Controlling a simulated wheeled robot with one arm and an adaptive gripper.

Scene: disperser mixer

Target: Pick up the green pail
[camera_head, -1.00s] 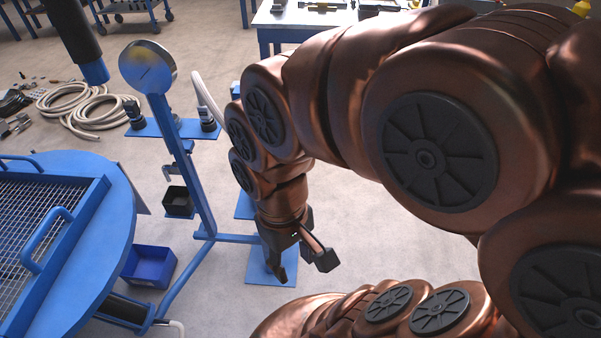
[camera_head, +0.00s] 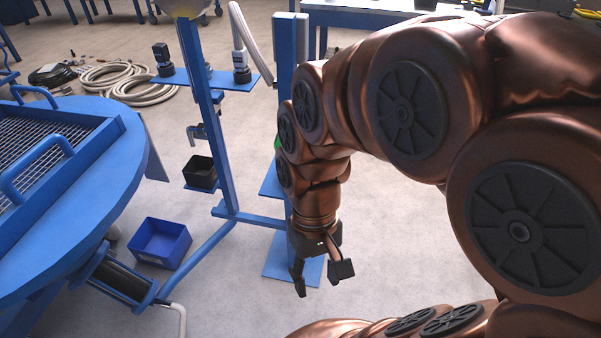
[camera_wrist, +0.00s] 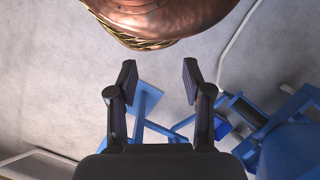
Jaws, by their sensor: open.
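My gripper (camera_head: 321,279) is open, pointing down, with nothing between its fingers. A small sliver of something green (camera_head: 278,143) shows at the left edge of my arm, beside the blue post. My arm hides most of it, so I cannot tell whether it is the green pail. No whole green pail shows in either view.
A blue stand (camera_head: 215,130) carries a shelf and a small black box (camera_head: 200,172). A blue bin (camera_head: 160,243) sits on the floor. A round blue mixer top with a grating (camera_head: 100,150) fills the left. Hoses (camera_head: 110,75) lie behind. The floor right of my gripper is clear.

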